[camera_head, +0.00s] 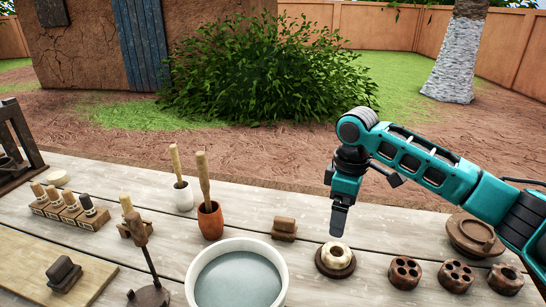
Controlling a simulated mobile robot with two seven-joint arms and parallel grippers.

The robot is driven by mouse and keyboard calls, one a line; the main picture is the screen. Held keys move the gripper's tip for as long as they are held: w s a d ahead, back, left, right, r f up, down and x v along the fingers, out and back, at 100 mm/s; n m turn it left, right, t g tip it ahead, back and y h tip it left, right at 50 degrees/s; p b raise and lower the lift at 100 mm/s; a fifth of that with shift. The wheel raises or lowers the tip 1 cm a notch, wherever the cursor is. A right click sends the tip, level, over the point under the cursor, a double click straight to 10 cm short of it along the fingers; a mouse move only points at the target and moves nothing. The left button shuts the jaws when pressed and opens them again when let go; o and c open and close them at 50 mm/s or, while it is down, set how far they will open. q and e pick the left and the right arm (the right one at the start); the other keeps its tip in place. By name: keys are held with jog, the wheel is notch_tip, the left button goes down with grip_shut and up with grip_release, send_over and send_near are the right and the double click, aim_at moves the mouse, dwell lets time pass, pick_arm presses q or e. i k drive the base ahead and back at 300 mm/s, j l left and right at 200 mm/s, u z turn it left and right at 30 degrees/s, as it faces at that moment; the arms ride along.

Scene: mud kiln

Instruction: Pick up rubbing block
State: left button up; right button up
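Two small handled blocks could be the rubbing block, and I cannot tell which one it is. A brown block (284,229) stands on the table just behind the water bowl. A darker block (64,274) sits on the pale wooden board at the left. My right gripper (339,222) points down to the right of the brown block, above and slightly behind a round brown stand with a pale ring. Its fingers overlap in this view, so the opening between them is hidden. No object shows in it. My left gripper is not in view.
A white bowl of water (238,277) stands at front centre. Two pots with wooden-handled tools (210,221) stand behind it. The ringed stand (335,260) and several holed brown pieces (405,272) lie to the right. A rack of stamps (70,212) is at the left.

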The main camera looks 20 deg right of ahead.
aim_at(63, 274)
jog(key=k, duration=1.5)
